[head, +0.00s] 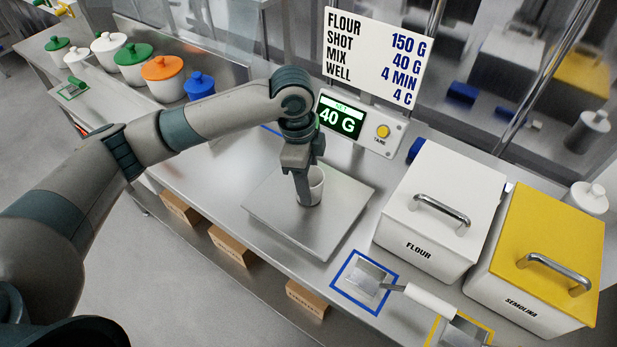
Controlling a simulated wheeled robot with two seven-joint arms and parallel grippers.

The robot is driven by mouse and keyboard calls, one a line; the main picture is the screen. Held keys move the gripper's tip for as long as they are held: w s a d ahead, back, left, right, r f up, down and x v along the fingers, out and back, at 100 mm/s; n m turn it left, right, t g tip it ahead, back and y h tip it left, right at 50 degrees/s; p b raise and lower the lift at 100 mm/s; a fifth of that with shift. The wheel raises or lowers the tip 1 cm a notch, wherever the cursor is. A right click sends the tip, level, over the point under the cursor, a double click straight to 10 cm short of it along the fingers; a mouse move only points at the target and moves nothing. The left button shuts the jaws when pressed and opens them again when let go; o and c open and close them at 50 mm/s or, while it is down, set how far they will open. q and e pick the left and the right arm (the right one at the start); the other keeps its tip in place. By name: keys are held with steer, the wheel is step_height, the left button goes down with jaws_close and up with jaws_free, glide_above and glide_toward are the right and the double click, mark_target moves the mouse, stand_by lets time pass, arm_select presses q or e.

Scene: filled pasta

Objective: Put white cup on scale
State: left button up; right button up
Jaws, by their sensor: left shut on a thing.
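The white cup (316,187) stands upright over the middle of the scale's flat metal plate (270,219). My left gripper (304,196) comes down from above and is shut on the cup, covering its left side. I cannot tell whether the cup's base touches the plate. My right gripper is not in view.
A white FLOUR bin (430,200) and a yellow-lidded SEMOLINA bin (535,255) stand right of the scale. A scoop (370,280) lies in a blue outline in front. Lidded jars (161,80) line the back left. A recipe sign (372,55) stands behind the display.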

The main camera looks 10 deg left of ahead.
arm_select(q)
steer(key=shift+f, duration=0.25)
steer(key=o, duration=1)
steer(key=shift+r, duration=0.1)
steer(key=shift+r+b, duration=0.3)
steer(key=shift+r, duration=0.25)
steer(key=r+b, duration=0.1)
steer(key=r, duration=0.2)
steer(key=a+r+b, duration=0.1)
steer(key=r, duration=0.3)
steer(key=r+b, duration=0.1)
steer(key=r, duration=0.3)
steer(key=shift+a, duration=0.2)
